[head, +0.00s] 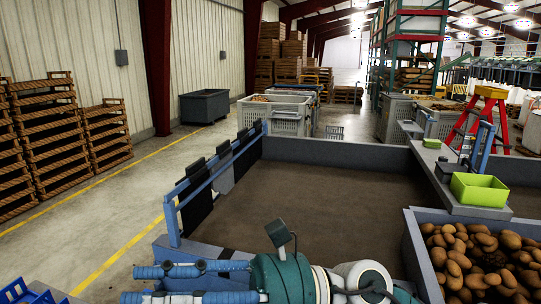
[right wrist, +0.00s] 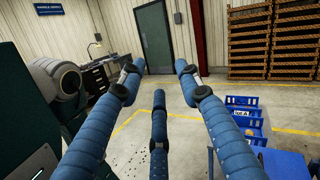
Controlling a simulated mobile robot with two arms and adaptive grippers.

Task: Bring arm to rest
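My right gripper (head: 134,284) shows at the bottom of the head view, its blue padded fingers pointing left beside the near end of the brown belt (head: 310,200). The teal wrist and white arm links behind it run to the right along the bottom edge. In the right wrist view the fingers of the right gripper (right wrist: 158,78) are spread apart, with nothing between them. Beyond them are floor and wall. My left gripper is not in view.
A bin of potatoes (head: 414,262) stands at right, with a green tray (head: 480,190) on the ledge above. Blue railing (head: 215,178) lines the belt's left side.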

